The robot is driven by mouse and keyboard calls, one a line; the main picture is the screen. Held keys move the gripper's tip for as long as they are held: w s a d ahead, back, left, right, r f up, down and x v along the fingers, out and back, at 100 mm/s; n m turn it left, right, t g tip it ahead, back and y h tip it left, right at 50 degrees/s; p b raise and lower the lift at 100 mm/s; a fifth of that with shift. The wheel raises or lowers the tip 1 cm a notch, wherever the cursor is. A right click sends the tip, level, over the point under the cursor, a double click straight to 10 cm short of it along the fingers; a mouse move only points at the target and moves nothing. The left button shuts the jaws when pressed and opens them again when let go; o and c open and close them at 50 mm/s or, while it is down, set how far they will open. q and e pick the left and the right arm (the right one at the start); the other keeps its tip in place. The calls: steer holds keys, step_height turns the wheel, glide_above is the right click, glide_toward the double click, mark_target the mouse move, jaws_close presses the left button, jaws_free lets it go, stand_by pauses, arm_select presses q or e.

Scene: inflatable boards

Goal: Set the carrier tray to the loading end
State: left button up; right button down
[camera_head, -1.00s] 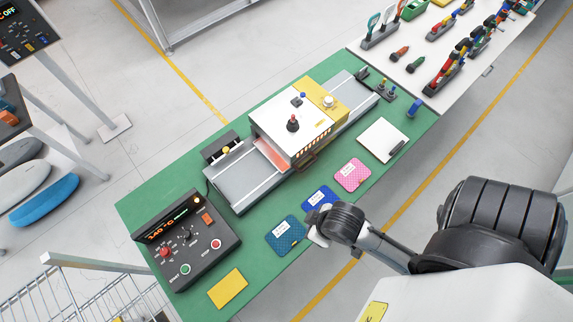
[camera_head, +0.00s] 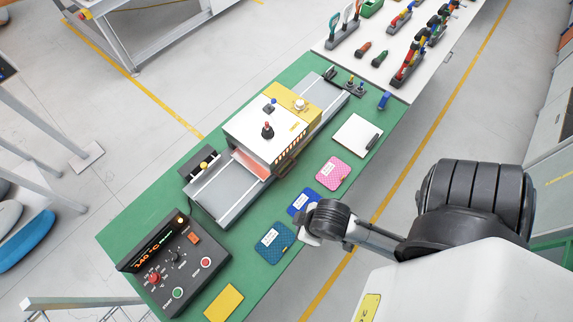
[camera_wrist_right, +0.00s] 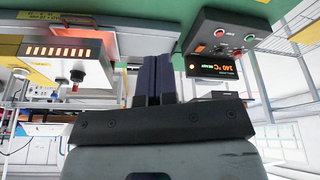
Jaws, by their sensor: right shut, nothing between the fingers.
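On the green bench, a heat machine with a white and yellow hood (camera_head: 268,128) stands over a long grey track (camera_head: 222,192). The track comes out at both ends, and its lower-left end lies bare. I cannot clearly tell a separate carrier tray from the track; the hood hides the middle. A reddish glow shows at the hood's lower-left opening. My right gripper (camera_head: 309,230) is near the bench's front edge, beside the blue patches and apart from the machine. In the right wrist view its dark fingers (camera_wrist_right: 160,80) are together and empty. My left gripper is not in view.
A control box (camera_head: 165,265) reading 140 °C sits at the bench's lower-left end. A yellow pad (camera_head: 223,302), teal patch (camera_head: 273,243), blue patch (camera_head: 302,202), pink patch (camera_head: 333,171) and clipboard (camera_head: 358,135) line the front. A white tool table (camera_head: 400,85) adjoins.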

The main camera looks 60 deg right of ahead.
mark_target(289, 169)
stand_by(0.3)
